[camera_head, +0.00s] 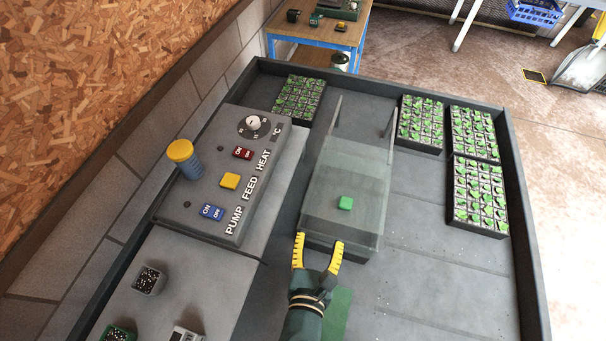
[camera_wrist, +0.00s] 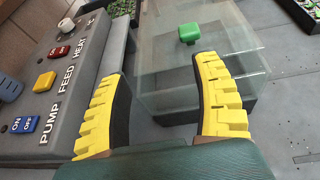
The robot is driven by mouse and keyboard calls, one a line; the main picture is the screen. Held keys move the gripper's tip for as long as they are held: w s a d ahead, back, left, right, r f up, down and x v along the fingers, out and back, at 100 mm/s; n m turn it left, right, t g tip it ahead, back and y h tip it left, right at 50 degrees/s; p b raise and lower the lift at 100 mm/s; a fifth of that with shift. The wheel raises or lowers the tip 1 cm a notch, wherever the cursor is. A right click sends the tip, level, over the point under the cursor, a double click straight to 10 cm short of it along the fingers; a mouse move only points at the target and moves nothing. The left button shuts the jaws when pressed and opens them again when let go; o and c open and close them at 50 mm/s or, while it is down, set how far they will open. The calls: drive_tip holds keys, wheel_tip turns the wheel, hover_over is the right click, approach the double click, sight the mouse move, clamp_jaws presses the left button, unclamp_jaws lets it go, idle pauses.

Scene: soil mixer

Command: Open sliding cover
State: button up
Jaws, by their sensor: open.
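The sliding cover (camera_head: 335,185) is a clear, glassy panel over a dark box on the tray table, with a green knob (camera_head: 345,203) on top near its front end. The cover also shows in the wrist view (camera_wrist: 160,62), with the green knob (camera_wrist: 190,32) beyond the fingers. My gripper (camera_head: 318,242) has yellow fingers spread apart with nothing between them. It is at the near end of the box, short of the knob. In the wrist view the open fingers (camera_wrist: 165,75) frame the front of the cover. Whether they touch the box I cannot tell.
Seedling trays (camera_head: 478,196) sit at the right, another (camera_head: 299,98) at the back left. The tray table's right side has bare floor.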

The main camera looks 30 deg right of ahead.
sight(346, 203)
drive_tip(key=shift+g+h, duration=0.3)
drive_tip(key=shift+g, duration=0.3)
drive_tip(key=b+x, duration=0.1)
drive_tip(key=x, duration=0.4)
drive_tip(key=s+d+b+x, duration=0.1)
drive_tip(key=x, duration=0.4)
drive_tip(key=s+d+x, duration=0.1)
drive_tip(key=x, duration=0.4)
drive_tip(key=shift+d+b, duration=0.4)
drive_tip(key=shift+d, duration=0.1)
drive_tip(key=shift+s, duration=0.1)
clamp_jaws()
